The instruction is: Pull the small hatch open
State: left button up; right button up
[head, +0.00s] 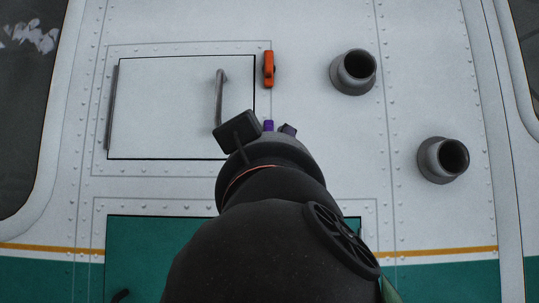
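The small hatch (165,108) is a white rectangular panel in the upper left of the head view, with a dark seam around it. It looks shut and flush with the white wall. A grey hinge bar runs along its left edge, and a grey upright handle (219,92) stands near its right edge. An orange latch (268,69) sits just right of the hatch. My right gripper (250,131) is mostly hidden behind its own dark wrist. A black part of it overlaps the lower end of the handle; I cannot tell whether they touch. My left gripper is out of view.
Two grey pipe stubs (354,72) (443,160) stick out of the wall at the right. A green panel (150,255) lies below the hatch, partly covered by my arm. Dark windows flank the wall. The wall left of the handle is clear.

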aim_at(159, 108)
jog(key=k, duration=1)
